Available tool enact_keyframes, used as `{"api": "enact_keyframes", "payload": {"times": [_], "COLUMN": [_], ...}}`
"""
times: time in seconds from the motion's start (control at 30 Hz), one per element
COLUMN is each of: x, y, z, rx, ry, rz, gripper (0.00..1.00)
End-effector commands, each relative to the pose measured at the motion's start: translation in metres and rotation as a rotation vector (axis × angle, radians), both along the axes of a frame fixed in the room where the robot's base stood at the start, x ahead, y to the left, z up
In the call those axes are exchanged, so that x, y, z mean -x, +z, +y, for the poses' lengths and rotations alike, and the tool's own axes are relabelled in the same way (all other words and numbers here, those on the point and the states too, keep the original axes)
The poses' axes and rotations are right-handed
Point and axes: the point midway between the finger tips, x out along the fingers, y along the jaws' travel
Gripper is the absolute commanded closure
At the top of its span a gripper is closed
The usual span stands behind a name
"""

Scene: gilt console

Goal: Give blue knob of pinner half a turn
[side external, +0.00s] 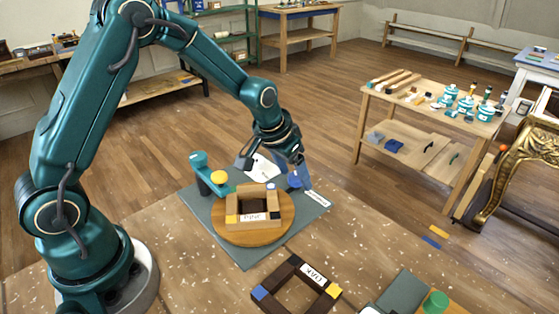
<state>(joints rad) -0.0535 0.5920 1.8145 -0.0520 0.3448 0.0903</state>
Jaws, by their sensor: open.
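The pinner (201,165) is a teal device on a grey mat (240,257), at the left and back of a round wooden turntable (231,237). A yellow knob (218,177) sits near its left end. The blue knob (295,181) is at the right side, behind the turntable. My gripper (298,175) points down at the blue knob, with its fingers open and close around or beside it. I cannot tell whether they touch it, as the fingers partly hide it. A light wooden frame (271,201) labelled PINE rests on the turntable.
A dark frame (264,278) labelled OAK lies on the table in front. A green knob (436,301) stands at the front right. White cards lie on the mat near my gripper. A side bench (433,113) with several teal items and a gilt piece (532,165) stand beyond the table.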

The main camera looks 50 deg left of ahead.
Motion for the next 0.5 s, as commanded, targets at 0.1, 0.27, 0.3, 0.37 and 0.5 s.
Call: {"api": "enact_keyframes", "payload": {"times": [0.1,0.27,0.3,0.37,0.5], "x": [-0.0002,-0.0005,-0.0005,-0.0005,0.0001], "y": [0.0000,0.0001,0.0000,0.0001,0.0053], "z": [-0.0011,-0.0017,-0.0020,-0.0023,-0.0024], "rx": [-0.001,-0.001,-0.001,-0.002,-0.003], "ry": [0.051,0.131,0.153,0.185,0.255], "rz": [0.001,0.000,0.000,0.000,-0.007], "gripper": [0.27,0.27,0.27,0.27,0.27]}}
